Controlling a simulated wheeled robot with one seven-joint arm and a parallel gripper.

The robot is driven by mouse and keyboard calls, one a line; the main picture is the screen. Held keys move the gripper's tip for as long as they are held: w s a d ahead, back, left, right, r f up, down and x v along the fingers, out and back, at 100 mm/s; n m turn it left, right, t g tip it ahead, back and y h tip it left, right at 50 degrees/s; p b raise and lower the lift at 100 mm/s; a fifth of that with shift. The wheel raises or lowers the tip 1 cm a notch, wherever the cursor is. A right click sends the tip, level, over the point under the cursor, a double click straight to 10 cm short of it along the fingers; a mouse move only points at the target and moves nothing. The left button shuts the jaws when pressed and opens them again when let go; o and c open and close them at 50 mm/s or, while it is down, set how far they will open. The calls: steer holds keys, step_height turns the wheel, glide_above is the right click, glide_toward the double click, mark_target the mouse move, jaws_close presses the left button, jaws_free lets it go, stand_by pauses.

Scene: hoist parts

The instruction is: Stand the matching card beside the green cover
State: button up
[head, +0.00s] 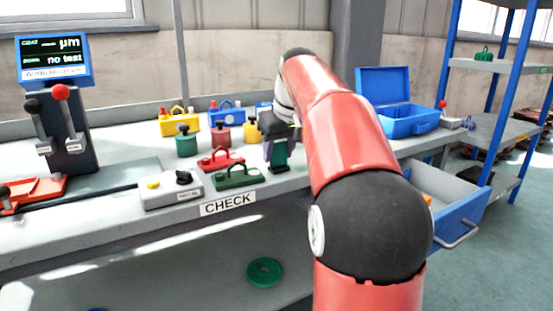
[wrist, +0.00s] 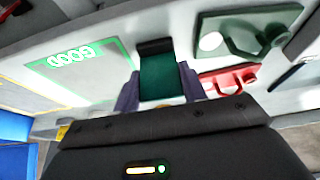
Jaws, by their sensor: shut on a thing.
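My gripper (wrist: 160,92) is shut on a green card (wrist: 163,77) with a black foot (wrist: 155,47). In the head view the green card (head: 280,153) is upright below my gripper (head: 279,138), its black foot low at the bench's front edge. I cannot tell whether the foot touches the bench. The green cover (head: 237,178), a flat plate with an arched handle, lies left of the card behind the CHECK label. In the wrist view the green cover (wrist: 222,33) is at the upper right, apart from the card, with a white round spot on it.
A red cover (head: 221,160) lies just behind the green one. Green, red and yellow knobbed pieces and yellow and blue covers stand further back. A grey switch box (head: 171,192) is at the left. An open blue case (head: 408,121) and open drawer (head: 452,212) are at the right.

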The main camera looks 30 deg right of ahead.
steer(key=shift+r, duration=0.1)
steer(key=o, duration=1)
steer(key=shift+r, duration=0.15)
steer(key=p+v, duration=0.3)
steer(key=v, duration=0.8)
steer(key=shift+s+r, duration=0.25)
steer(key=shift+r, duration=0.05)
